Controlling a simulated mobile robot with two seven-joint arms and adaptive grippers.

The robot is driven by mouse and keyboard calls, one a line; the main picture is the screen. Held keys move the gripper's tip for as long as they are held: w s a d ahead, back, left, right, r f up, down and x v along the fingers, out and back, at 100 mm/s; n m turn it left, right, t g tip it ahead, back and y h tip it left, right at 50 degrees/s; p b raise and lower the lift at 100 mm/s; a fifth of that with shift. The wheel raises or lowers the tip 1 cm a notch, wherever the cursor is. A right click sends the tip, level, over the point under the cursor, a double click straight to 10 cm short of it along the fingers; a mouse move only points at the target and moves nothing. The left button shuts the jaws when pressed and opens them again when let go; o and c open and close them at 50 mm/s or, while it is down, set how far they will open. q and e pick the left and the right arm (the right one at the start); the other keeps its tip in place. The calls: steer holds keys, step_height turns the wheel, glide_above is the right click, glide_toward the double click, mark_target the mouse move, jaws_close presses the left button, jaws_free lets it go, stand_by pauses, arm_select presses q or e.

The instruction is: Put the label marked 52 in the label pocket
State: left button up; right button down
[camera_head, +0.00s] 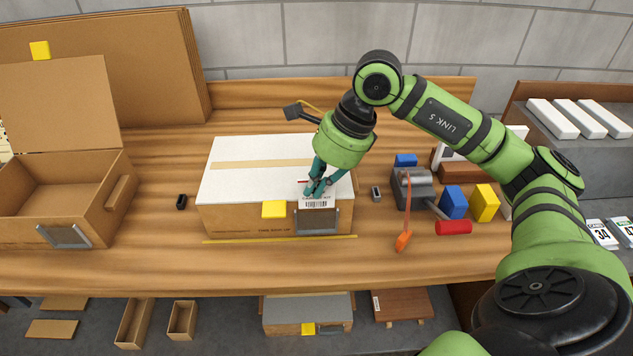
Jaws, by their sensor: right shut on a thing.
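My right gripper (318,188) is shut on a white label (320,204) with a barcode along its lower part. The gripper covers the label's upper part, so its number is hidden. The label is just above a grey metal label pocket (317,224) on the front of a closed cardboard box (252,222) with a white top. I cannot tell whether the label's lower edge touches the pocket. My left gripper is not in view.
A yellow tag (274,209) is on the box's front top edge, left of the pocket. An open cardboard box (110,215) stands at the left. Blue and yellow blocks (486,202) and a grey tool (412,188) are to the right. Labels marked 34 (602,234) and 47 lie far right.

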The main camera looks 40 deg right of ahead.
steer(key=shift+f+b, duration=0.85)
steer(key=shift+f, duration=0.05)
steer(key=c, duration=1.3)
jaws_free()
steer(key=shift+d+r, duration=0.15)
steer(key=shift+r, duration=0.05)
steer(key=v, duration=1.1)
steer(key=shift+s+r, duration=0.15)
steer(key=shift+r, duration=0.15)
steer(key=shift+f, duration=0.1)
